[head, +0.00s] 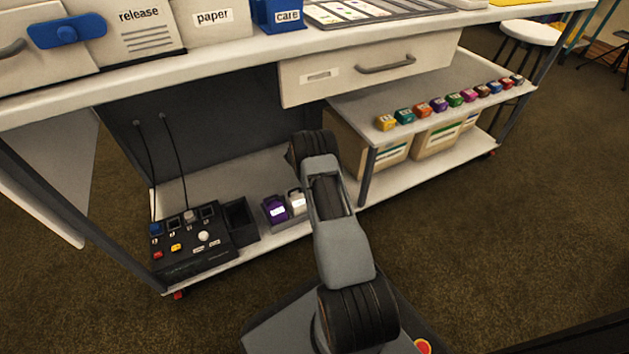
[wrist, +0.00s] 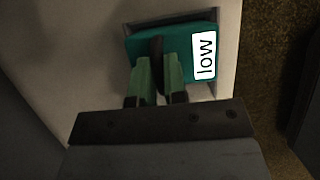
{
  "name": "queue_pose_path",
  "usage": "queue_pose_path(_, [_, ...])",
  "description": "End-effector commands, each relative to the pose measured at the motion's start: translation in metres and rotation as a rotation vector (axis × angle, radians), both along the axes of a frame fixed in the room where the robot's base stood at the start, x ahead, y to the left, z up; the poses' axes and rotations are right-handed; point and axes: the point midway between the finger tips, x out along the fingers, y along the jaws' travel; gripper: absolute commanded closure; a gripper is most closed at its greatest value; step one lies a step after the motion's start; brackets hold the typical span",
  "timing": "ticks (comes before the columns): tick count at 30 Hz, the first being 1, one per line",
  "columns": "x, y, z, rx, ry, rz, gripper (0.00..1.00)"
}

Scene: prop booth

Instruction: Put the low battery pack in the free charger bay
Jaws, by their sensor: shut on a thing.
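The teal battery pack (wrist: 172,44) carries a white label reading "low" (wrist: 204,55). It lies at a dark-edged rectangular recess (wrist: 222,90) in a pale surface; I cannot tell how deep it sits. My gripper (wrist: 160,72) has its green fingers closed on the pack's dark upright grip. In the head view my arm hides the gripper and the teal pack. I cannot make out which bay is free.
A black panel (head: 185,258) with buttons and cables stands on the low shelf (head: 200,180), beside an open black box (head: 240,217). Several coloured blocks (head: 440,105) line the raised right shelf. A drawer (head: 365,74) and the worktop edge overhang the low shelf.

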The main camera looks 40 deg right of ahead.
Motion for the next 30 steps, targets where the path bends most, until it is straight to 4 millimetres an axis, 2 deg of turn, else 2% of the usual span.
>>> queue_pose_path(14, [0.0012, -0.0004, 0.0008, -0.001, 0.001, 0.001, 1.0])
queue_pose_path(15, [0.0012, -0.0005, 0.0008, -0.001, 0.001, 0.001, 0.86])
queue_pose_path(24, [0.0007, -0.0003, -0.0001, 0.0, 0.001, 0.001, 0.58])
queue_pose_path(30, [-0.0004, 0.0003, -0.002, 0.002, 0.004, 0.0, 0.58])
